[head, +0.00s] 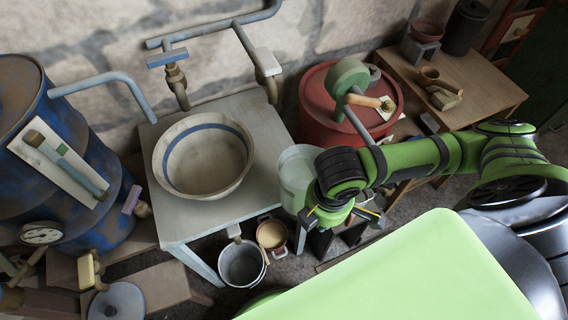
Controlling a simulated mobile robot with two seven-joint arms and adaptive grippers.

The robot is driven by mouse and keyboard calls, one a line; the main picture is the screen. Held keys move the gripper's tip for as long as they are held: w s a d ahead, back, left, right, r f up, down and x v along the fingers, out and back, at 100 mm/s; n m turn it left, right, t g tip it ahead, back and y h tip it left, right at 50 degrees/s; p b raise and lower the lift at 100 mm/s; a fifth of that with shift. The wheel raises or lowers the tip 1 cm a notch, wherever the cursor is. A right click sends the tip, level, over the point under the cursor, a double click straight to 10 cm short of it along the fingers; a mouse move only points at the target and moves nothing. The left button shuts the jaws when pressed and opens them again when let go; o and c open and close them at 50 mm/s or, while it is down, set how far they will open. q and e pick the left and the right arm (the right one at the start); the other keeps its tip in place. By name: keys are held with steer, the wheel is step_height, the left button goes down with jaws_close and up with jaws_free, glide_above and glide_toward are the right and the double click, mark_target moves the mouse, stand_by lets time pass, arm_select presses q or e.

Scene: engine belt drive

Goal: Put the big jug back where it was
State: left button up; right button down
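A pale greenish-white vessel (294,178), which looks like the big jug, is at the right edge of the grey table in the head view. My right forearm and wrist hide its right side, and I cannot tell whether it has a handle. My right gripper (338,226) points down just in front and to the right of it. Its dark fingers are spread apart, with no object visible between them. I cannot tell whether the gripper touches the jug. My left gripper is not in view.
A wide basin (203,157) with a blue stripe fills much of the grey table (182,227) under wall pipes. A metal bucket (241,264) and a small pot (271,236) are below. A red drum (330,112) and wooden table (478,75) stand behind my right arm.

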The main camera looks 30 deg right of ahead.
mark_target(290, 160)
steer(key=w+b, duration=0.4)
steer(key=w, duration=0.1)
steer(key=shift+w+d+f, duration=0.1)
steer(key=shift+w+f, duration=0.05)
steer(key=shift+f, duration=0.05)
steer(key=w, duration=0.3)
steer(key=w+p, duration=0.1)
steer(key=w, duration=0.6)
steer(key=shift+w+d+r, duration=0.2)
steer(key=shift+w+d, duration=0.1)
steer(key=shift+w, duration=0.2)
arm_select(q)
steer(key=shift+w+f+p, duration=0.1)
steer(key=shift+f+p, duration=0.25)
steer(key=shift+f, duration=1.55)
arm_select(e)
steer(key=shift+f, duration=1.9)
steer(key=c, duration=1.2)
jaws_free()
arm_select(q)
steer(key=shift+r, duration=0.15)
arm_select(e)
steer(key=r, duration=1.2)
steer(key=shift+s+a+r, duration=0.1)
steer(key=shift+s+r, duration=0.05)
steer(key=shift+s, duration=0.2)
